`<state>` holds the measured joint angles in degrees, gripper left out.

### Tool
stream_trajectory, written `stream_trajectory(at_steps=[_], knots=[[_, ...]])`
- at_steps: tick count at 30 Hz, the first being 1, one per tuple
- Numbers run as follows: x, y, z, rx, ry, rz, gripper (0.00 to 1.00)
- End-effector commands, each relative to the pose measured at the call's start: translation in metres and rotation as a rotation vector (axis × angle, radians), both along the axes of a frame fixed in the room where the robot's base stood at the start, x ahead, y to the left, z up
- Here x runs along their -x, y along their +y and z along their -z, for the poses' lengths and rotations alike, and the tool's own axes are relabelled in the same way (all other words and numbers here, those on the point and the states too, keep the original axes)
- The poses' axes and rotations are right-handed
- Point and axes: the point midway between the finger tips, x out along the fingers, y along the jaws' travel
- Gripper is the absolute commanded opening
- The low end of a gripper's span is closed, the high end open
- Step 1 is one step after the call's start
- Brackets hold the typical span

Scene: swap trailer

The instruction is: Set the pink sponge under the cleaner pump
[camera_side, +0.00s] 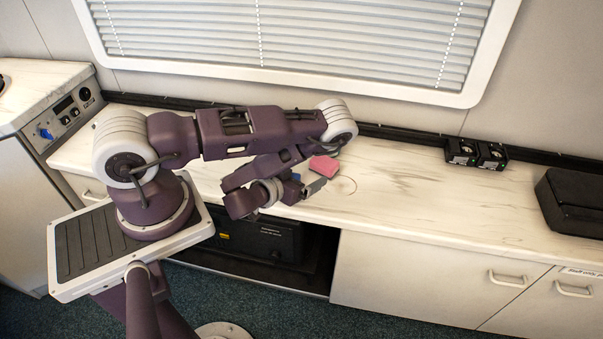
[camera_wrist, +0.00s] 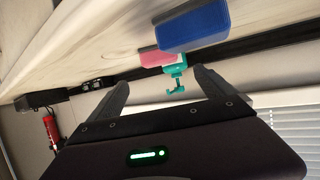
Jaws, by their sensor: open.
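The pink sponge (camera_side: 324,165) lies on the pale counter, just beyond my gripper (camera_side: 306,188). In the side view a bit of blue shows behind my gripper; the rest is hidden. In the wrist view my gripper (camera_wrist: 163,78) has its fingers apart, with nothing held between them.
The pale counter (camera_side: 420,205) is mostly clear to the right, with a faint ring mark. A black case (camera_side: 575,200) sits at the far right. A red cylinder (camera_wrist: 53,130) shows in the wrist view.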

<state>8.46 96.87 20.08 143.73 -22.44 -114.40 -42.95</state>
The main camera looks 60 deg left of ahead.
Motion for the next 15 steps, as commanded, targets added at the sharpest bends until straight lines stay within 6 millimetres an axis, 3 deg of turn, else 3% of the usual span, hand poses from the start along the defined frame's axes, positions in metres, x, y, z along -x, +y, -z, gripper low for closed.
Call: stream_trajectory(at_steps=[4, 8, 11, 15], knots=[[-0.003, 0.000, -0.009, 0.010, -0.005, -0.026, 0.94], [-0.035, 0.004, -0.039, 0.085, 0.017, -0.155, 0.94], [-0.058, -0.006, -0.074, 0.190, 0.079, -0.233, 0.94], [-0.072, -0.042, -0.143, 0.346, 0.203, -0.218, 0.94]])
